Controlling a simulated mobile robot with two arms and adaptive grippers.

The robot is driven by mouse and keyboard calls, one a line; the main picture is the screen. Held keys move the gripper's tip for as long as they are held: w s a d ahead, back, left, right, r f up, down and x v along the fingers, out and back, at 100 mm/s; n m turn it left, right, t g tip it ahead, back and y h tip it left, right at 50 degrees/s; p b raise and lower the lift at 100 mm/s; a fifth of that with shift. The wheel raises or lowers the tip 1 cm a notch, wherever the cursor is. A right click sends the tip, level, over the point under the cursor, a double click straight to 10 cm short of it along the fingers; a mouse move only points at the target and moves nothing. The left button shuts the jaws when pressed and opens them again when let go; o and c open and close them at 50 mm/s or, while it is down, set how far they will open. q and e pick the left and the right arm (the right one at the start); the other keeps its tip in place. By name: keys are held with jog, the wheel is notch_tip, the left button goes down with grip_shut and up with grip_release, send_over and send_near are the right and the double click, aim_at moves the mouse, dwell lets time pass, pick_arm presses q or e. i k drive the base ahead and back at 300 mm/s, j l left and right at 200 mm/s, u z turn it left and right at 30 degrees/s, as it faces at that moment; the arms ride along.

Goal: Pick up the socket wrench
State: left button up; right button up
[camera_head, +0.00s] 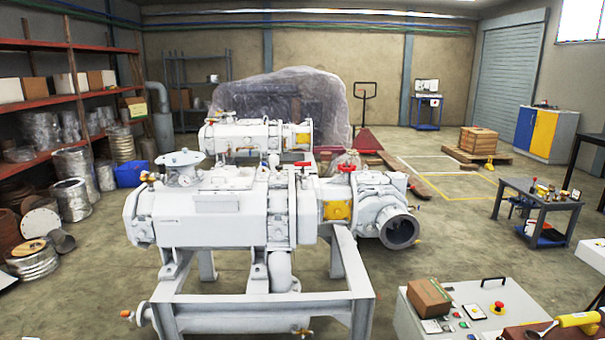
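A tool with a thick yellow handle (577,320) and a metal end pointing left lies at the bottom right corner. It looks like the socket wrench, though its shape is partly cut off by the picture's edge. It rests on or beside a dark red surface (520,333). Several small tools, too small to identify, lie on a grey cart (538,194) at the right. Neither of my grippers is in view.
A large white vacuum pump (225,215) on a white frame (265,303) fills the middle. A control box (404,318) with a red button (498,307) and a cardboard box (429,297) stands at the lower right. Open floor (455,230) lies between pump and cart.

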aim_at(304, 164)
jog(key=u, duration=0.35)
jog(key=i+l+u, duration=0.3)
jog(key=i+u, duration=0.15)
jog(key=i+l+u, duration=0.4)
jog(key=i+l, duration=0.1)
